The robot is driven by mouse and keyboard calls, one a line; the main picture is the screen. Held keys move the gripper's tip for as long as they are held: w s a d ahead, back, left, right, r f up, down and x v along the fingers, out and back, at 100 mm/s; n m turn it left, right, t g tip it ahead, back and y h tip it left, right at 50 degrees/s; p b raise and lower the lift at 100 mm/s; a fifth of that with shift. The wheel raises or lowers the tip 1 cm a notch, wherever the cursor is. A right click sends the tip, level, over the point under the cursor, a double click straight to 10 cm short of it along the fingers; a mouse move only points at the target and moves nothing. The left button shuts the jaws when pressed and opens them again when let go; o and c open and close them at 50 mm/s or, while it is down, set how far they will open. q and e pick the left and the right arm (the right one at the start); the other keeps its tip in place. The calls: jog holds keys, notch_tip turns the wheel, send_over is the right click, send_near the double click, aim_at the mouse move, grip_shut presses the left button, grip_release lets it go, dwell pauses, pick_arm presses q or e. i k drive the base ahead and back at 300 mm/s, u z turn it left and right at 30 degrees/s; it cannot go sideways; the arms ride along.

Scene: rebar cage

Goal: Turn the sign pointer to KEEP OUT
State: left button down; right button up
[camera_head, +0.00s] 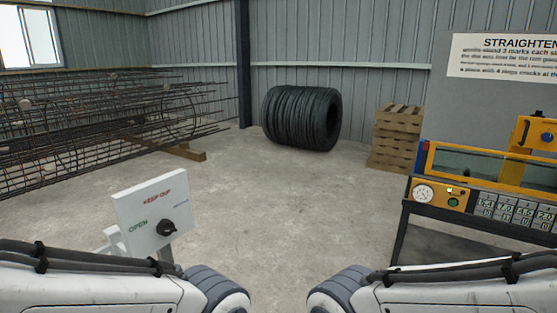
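The sign (126,204) is a white tilted board at the lower left, in front of me. It carries red KEEP OUT lettering (165,194) at the top, green OPEN lettering (138,225) at the left, and small blue lettering (181,204) at the right that is too small to read. The black pointer knob (167,228) sits low on the board's face; I cannot tell surely which word it points at. My two arms reach in along the bottom edge, the left one just below the sign. Neither gripper shows, and nothing visible touches the pointer.
A rebar cage (95,125) lies at the left on a timber (165,149). A coil of black wire (300,117) and stacked pallets (397,137) stand at the back. A machine bench (480,207) with a gauge (423,194) stands at the right. The concrete floor between is clear.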

aim_at(165, 228)
jog(key=u, duration=0.5)
jog(key=i, duration=0.65)
jog(key=z, duration=0.3)
